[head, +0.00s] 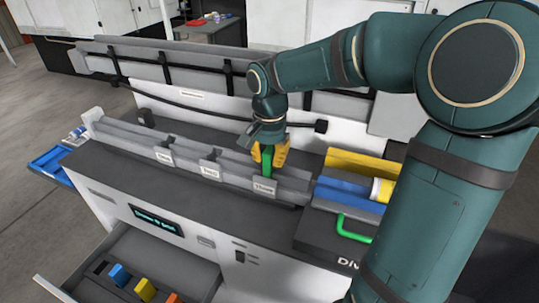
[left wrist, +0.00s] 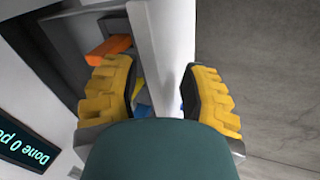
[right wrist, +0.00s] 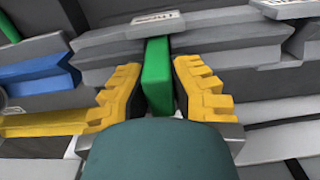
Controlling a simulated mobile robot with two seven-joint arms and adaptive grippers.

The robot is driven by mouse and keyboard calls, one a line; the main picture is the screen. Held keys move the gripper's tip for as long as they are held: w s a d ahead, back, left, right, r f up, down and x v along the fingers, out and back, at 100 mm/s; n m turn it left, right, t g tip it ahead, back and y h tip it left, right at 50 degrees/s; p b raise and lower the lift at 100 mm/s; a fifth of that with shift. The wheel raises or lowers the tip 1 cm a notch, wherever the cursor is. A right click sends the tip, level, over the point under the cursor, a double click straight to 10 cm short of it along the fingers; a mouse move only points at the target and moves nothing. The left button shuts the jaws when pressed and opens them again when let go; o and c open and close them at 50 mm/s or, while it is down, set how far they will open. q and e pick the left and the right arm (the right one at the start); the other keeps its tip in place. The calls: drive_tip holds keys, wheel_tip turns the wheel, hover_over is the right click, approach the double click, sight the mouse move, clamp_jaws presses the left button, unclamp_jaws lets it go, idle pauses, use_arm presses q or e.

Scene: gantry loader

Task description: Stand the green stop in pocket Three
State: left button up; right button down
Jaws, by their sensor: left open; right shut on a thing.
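The green stop (head: 267,162) is upright between the yellow fingers of my right gripper (head: 269,152), at the grey rail just behind the label of pocket Three (head: 264,187). In the right wrist view the green stop (right wrist: 157,75) stands between the fingers (right wrist: 155,78), with its far end at the rail near the label (right wrist: 158,19). I cannot tell whether its foot is seated in the pocket. My left gripper (left wrist: 162,80) is open and empty near the open drawer, and is outside the head view.
The open drawer (head: 190,275) holds blue, yellow and orange stops; the orange one (left wrist: 108,50) shows in the left wrist view. Labels of two other pockets (head: 164,156) (head: 209,170) are along the rail. A green handle (head: 352,230) and coloured troughs (head: 350,187) stand right of the rail.

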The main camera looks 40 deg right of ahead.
drive_tip(key=shift+f, duration=0.1)
idle(0.3)
drive_tip(key=c, duration=0.9)
unclamp_jaws()
drive_tip(key=shift+c, duration=0.2)
wheel_tip(320, 180, up, 12)
